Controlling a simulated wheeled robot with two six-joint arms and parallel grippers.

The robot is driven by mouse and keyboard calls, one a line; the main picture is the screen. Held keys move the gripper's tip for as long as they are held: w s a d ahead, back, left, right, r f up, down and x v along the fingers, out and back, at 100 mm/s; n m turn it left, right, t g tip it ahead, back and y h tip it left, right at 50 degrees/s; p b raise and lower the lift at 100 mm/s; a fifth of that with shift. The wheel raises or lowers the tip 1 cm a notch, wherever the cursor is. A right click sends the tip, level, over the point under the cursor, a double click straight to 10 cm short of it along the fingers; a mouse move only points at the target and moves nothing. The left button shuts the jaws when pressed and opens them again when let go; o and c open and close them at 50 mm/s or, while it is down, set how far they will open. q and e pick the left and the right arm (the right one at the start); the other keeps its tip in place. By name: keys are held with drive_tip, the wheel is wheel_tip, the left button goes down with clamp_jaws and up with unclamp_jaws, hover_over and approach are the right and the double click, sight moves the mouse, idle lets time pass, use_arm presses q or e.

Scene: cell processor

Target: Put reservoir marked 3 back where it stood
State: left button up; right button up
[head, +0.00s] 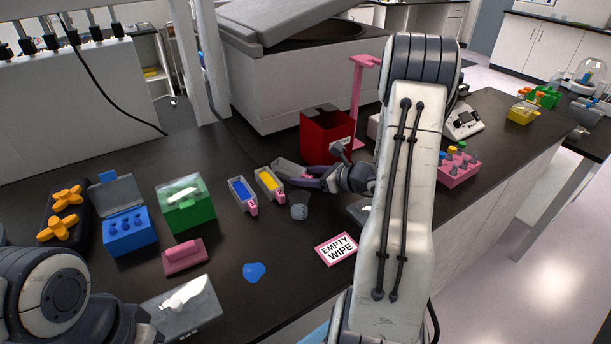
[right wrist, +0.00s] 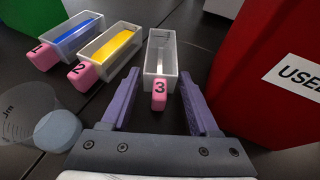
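Reservoir 3 (right wrist: 160,58) is a clear, empty-looking trough with a pink tag marked 3, standing on the black bench. In the head view reservoir 3 (head: 287,167) is the rightmost of a row. My right gripper (right wrist: 166,88) is open, its purple fingers on either side of the pink tag, with gaps showing on both sides. In the head view the right gripper (head: 312,175) is low at the trough's near end. Reservoir 2 (right wrist: 112,52), with yellow contents, and reservoir 1 (right wrist: 74,38), with blue contents, stand to its left. My left gripper is not visible.
A red bin marked USED (head: 325,135) stands close on the right. A clear cup (head: 299,207) is just left of my gripper. An EMPTY WIPE card (head: 337,248) and a blue patch (head: 254,272) lie nearer. A green box (head: 186,208) is at left. Bench between is clear.

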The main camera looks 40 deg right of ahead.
drive_tip(key=shift+r, duration=0.25)
drive_tip(key=v, duration=1.1)
drive_tip(key=shift+s+d+r, duration=0.1)
drive_tip(key=shift+s+d, duration=0.05)
drive_tip(key=shift+s, duration=0.25)
